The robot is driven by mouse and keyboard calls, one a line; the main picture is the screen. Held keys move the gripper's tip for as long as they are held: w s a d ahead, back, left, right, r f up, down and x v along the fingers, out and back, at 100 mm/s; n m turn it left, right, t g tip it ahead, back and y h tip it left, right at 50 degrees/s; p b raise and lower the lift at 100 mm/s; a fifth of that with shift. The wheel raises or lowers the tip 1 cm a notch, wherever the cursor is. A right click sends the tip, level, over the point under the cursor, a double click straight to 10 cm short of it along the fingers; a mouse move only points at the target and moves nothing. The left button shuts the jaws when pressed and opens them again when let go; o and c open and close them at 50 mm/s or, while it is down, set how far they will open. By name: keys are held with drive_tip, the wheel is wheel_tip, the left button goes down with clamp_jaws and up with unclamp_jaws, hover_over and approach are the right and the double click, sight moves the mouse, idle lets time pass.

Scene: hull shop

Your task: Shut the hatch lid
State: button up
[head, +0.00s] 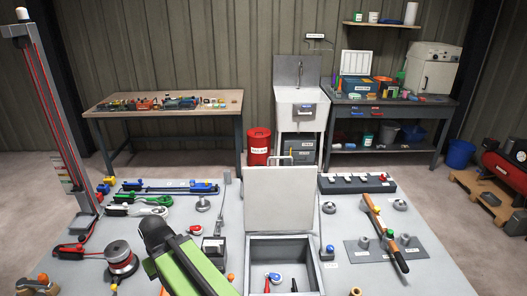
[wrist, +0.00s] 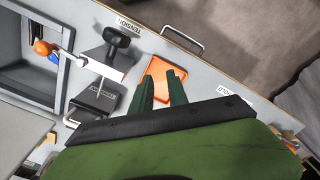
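The hatch lid (head: 280,199) is a pale grey square panel standing upright, open, at the back edge of its hatch box (head: 314,268). A metal handle shows at its top edge. The box opening faces up in front of it, with small red and blue items in view there. In the wrist view my gripper (wrist: 163,88) has two dark green fingers with a gap between them, so it is open. An orange flat piece (wrist: 160,70) shows between and beyond the fingers; I cannot tell whether they touch it. In the head view the fingers cannot be made out.
My green and black arm is left of the hatch box. A grey block with coloured knobs (head: 357,184) and a brown-handled tool (head: 385,232) lie to the right. A cable reel (head: 119,257) and clamps lie left. The wrist view shows an orange-knobbed lever (wrist: 42,47).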

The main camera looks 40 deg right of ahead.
drive_tip(key=n+g+h+p, duration=0.4)
drive_tip(key=g+h+p, duration=0.2)
drive_tip(key=h, duration=0.8)
approach(277, 158)
drive_tip(key=b+x, duration=0.4)
drive_tip(key=x, duration=0.7)
drive_tip(key=shift+s+d+f, duration=0.1)
drive_tip(key=shift+d, duration=0.25)
clamp_jaws()
drive_tip(key=shift+a, duration=0.1)
